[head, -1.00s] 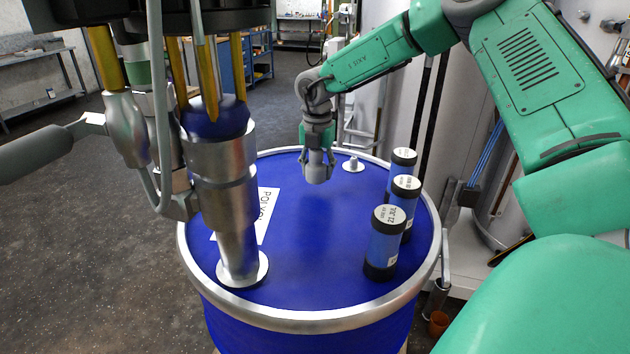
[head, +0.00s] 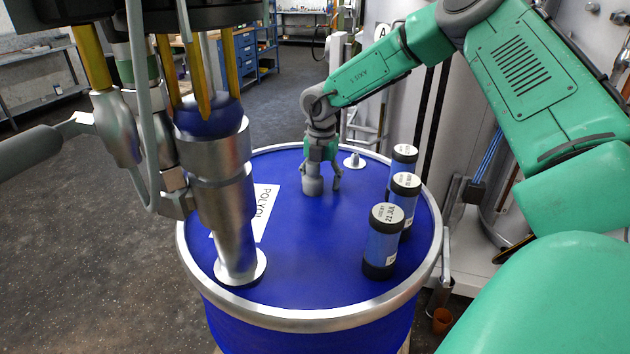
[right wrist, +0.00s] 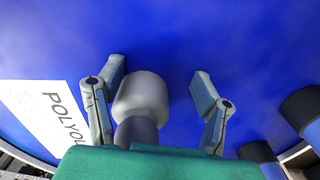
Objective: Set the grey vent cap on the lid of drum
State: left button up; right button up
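The grey vent cap (head: 312,182), a short cylinder, appears upright on the blue drum lid (head: 310,255), towards its far side. It also shows in the right wrist view (right wrist: 140,100). My right gripper (head: 323,180) is above the lid with its fingers spread on either side of the cap. In the right wrist view the fingers (right wrist: 157,78) are apart, with a clear gap between the cap and the right-hand finger and a smaller one on the left. The cap's underside is hidden. My left gripper is not in view.
A metal drum pump (head: 225,200) stands at the lid's left beside a white POLYOL label (head: 265,208). Several blue cylinders with black ends (head: 383,240) stand at the right. A small pale fitting (head: 354,160) is at the far rim. The lid's centre is clear.

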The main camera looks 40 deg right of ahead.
jog(key=shift+s+d+f, duration=0.15)
jog(key=shift+d+f, duration=0.25)
jog(key=shift+d, duration=0.15)
jog(key=shift+a, duration=0.65)
jog(key=shift+d+r, duration=0.15)
jog(key=shift+r, duration=0.3)
notch_tip(320, 180, up, 12)
jog(key=shift+w+r+b, duration=0.15)
jog(key=shift+w+b, duration=0.05)
jog(key=shift+b, duration=0.1)
